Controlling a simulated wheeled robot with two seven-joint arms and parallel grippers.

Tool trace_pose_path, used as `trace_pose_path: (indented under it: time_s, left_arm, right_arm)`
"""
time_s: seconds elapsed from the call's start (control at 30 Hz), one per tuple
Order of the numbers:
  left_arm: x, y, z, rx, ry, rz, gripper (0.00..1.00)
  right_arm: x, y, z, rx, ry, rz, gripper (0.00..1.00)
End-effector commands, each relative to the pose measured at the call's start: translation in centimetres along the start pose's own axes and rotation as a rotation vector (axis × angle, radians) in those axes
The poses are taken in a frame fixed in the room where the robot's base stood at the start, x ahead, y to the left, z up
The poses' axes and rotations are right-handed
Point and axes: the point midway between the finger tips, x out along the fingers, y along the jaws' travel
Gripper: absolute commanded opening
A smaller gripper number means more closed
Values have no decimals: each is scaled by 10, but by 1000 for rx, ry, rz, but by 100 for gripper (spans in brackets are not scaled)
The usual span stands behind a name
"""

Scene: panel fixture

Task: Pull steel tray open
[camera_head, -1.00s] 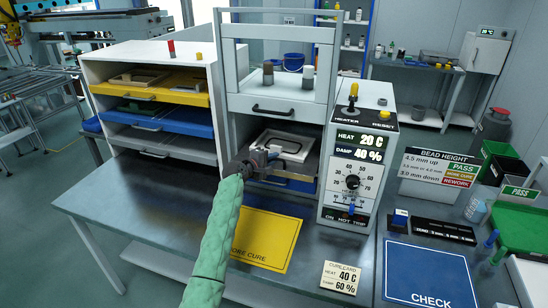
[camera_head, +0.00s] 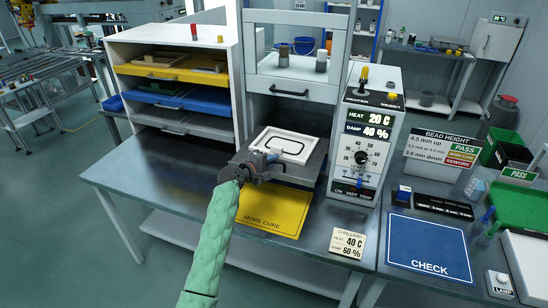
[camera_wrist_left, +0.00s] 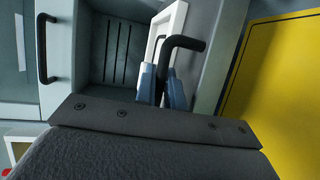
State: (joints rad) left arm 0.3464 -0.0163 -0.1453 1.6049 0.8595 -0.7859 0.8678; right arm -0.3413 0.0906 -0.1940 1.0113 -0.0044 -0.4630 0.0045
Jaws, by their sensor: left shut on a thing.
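The steel tray (camera_head: 302,171) sticks out of the front of the heater cabinet (camera_head: 254,112), above the yellow MORE CURE card. On it lies a white panel (camera_head: 270,138) with a dark rounded outline. My left gripper (camera_head: 264,161) is at the tray's front left and partly hides it. In the left wrist view, its blue-grey fingers (camera_wrist_left: 163,87) are shut on a black bar handle (camera_wrist_left: 188,42), with the white panel's edge behind. The cabinet's door (camera_head: 310,88) is raised above the tray. My right gripper is not in view.
A rack with yellow (camera_head: 190,70), blue and grey trays stands left of the cabinet. The control box (camera_head: 370,135) stands close on the right. The MORE CURE card (camera_head: 275,210) lies in front. The bench is bare at front left.

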Motion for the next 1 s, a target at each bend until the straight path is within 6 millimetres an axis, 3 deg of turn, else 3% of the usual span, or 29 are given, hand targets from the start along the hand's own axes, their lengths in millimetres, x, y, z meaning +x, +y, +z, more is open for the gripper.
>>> trace_pose_path:
  time_s: [0.3,0.33,0.37,0.67,0.8,1.0]
  left_arm:
    - [-1,-1,0,0,1,0,0]
    - [-1,-1,0,0,1,0,13]
    - [-1,-1,0,0,1,0,18]
    - [-1,-1,0,0,1,0,19]
    - [-11,-3,-1,1,2,1,19]
    - [-40,-4,-1,0,3,0,19]
  right_arm:
    - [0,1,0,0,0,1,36]
    - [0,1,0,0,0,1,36]
    - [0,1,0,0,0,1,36]
    - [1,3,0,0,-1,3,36]
    - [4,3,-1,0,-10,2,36]
    - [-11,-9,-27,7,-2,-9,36]
